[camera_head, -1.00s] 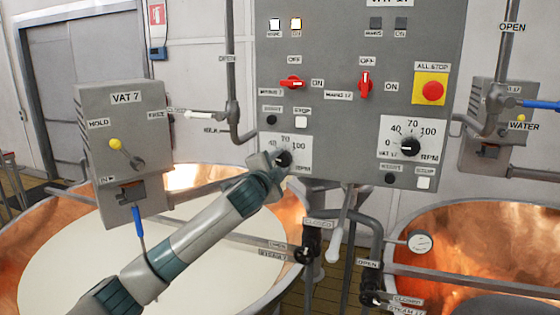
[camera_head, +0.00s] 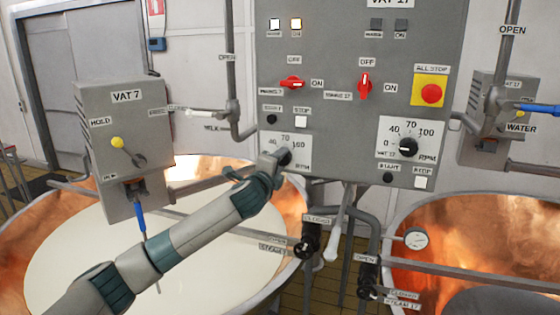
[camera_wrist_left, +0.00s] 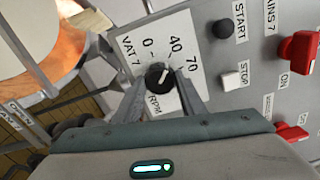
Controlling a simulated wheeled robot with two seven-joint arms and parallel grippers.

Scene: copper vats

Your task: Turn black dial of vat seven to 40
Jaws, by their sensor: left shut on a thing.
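The black dial of vat seven (camera_head: 284,157) sits on the white scale plate (camera_head: 302,158) at the lower left of the grey control panel, partly hidden by my left gripper (camera_head: 273,160). In the left wrist view the dial (camera_wrist_left: 160,77) lies between the two fingers of my left gripper (camera_wrist_left: 163,84), which is shut on it. The dial's white mark points up and right in that view, roughly toward the 40 to 70 side; I cannot read it exactly. My right gripper is not in view.
Red switches (camera_head: 292,83), start and stop buttons (camera_head: 301,121) and a red all-stop button (camera_head: 431,93) are on the panel. Vat 17's dial (camera_head: 408,147) is to the right. An open copper vat (camera_head: 290,205) of pale liquid lies below my arm; pipes and valves (camera_head: 308,246) stand near it.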

